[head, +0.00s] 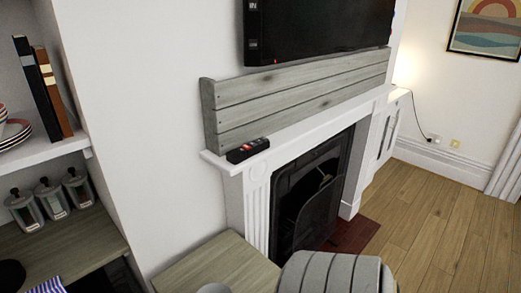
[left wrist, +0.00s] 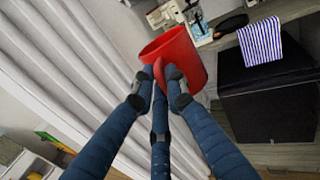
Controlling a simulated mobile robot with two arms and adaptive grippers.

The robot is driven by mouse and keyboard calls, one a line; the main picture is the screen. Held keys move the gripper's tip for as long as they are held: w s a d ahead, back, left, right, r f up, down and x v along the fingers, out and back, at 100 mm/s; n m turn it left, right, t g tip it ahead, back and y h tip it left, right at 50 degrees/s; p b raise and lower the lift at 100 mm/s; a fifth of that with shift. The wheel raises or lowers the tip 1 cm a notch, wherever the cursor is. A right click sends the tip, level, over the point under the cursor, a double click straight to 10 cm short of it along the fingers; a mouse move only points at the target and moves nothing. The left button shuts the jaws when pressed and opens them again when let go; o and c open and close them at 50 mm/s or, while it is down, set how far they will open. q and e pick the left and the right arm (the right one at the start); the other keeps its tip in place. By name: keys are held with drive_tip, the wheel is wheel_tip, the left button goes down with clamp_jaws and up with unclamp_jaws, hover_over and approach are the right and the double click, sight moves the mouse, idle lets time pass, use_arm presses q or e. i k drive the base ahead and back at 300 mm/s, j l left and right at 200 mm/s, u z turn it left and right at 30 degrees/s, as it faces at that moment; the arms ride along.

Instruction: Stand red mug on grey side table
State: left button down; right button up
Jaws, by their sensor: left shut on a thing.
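The red mug (left wrist: 180,55) is in the left wrist view, tilted, with its opening toward the upper left. My left gripper (left wrist: 160,82) is shut on it, with dark blue fingers around its lower side and handle. A grey-brown wooden top (head: 195,268), which looks like the grey side table, shows at the bottom of the head view, left of the fireplace. Its visible part is mostly bare. The mug and both grippers are out of the head view.
A fireplace (head: 305,205) with a white mantel (head: 330,122) stands beside the wooden top; a remote (head: 247,150) lies on the mantel. A ridged grey object (head: 335,272) is at the bottom. Shelves with jars (head: 50,198) are at left. Wooden floor (head: 440,220) is clear at right.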

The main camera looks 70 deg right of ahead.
sight(236, 254)
drive_tip(key=k+l, duration=0.15)
drive_tip(key=l, duration=0.2)
drive_tip(key=k+l, duration=0.15)
drive_tip(key=l, duration=0.2)
drive_tip(key=k+l, duration=0.15)
drive_tip(key=l, duration=0.2)
drive_tip(key=k+l, duration=0.15)
drive_tip(key=l, duration=0.25)
drive_tip(key=k+l, duration=0.15)
drive_tip(key=l, duration=0.2)
drive_tip(key=k+l, duration=0.1)
drive_tip(key=l, duration=0.25)
